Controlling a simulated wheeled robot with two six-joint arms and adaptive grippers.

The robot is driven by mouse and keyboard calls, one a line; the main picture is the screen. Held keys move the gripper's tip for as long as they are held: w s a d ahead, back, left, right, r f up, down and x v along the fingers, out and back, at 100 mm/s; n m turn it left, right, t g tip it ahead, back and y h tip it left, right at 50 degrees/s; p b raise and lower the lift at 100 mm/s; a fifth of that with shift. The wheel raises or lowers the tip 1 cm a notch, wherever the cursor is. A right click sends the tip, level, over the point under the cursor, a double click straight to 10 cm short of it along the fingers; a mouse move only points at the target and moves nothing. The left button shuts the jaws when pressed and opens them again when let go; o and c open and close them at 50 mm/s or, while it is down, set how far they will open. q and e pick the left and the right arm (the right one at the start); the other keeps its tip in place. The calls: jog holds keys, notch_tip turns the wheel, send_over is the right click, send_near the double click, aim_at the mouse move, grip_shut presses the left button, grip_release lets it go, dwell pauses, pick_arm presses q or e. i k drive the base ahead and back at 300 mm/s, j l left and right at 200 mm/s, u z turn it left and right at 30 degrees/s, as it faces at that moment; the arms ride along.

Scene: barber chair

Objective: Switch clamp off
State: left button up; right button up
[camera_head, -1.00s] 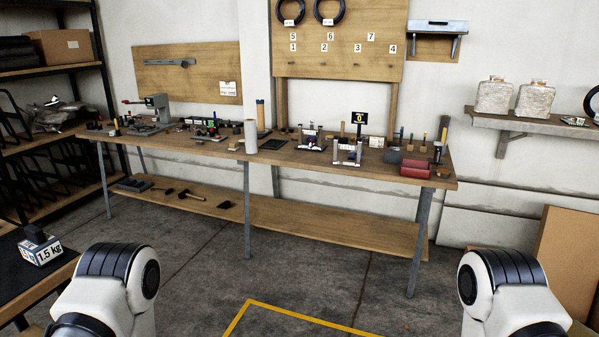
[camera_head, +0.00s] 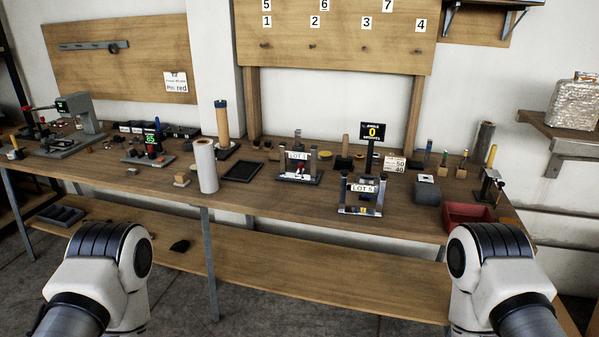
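Several small devices stand on the wooden workbench (camera_head: 262,197); I cannot tell for sure which one is the clamp. A grey bench machine (camera_head: 84,119) with a red-tipped lever stands at the far left. A small unit with a green-lit display (camera_head: 151,140) is to its right. Two metal frames, one with a lot label (camera_head: 297,157) and one labelled LOT 5 (camera_head: 362,190), stand right of the middle. A small dark stand (camera_head: 490,187) is near the right end. Both my arms show at the bottom, but neither gripper is in view.
A white cylinder (camera_head: 205,167) and a black tray (camera_head: 242,171) stand mid-bench. A red bin (camera_head: 467,215) sits at the right front edge. A black display reading 0 (camera_head: 373,132) rises behind LOT 5. A lower shelf (camera_head: 285,266) runs under the bench.

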aim_at(300, 171)
jog(key=i+j+u, duration=0.15)
jog(key=i+j, duration=0.15)
jog(key=i, duration=0.15)
jog(key=i+j+u, duration=0.2)
jog(key=i, duration=0.2)
jog(key=i+j+u, duration=0.15)
jog(key=i, duration=0.3)
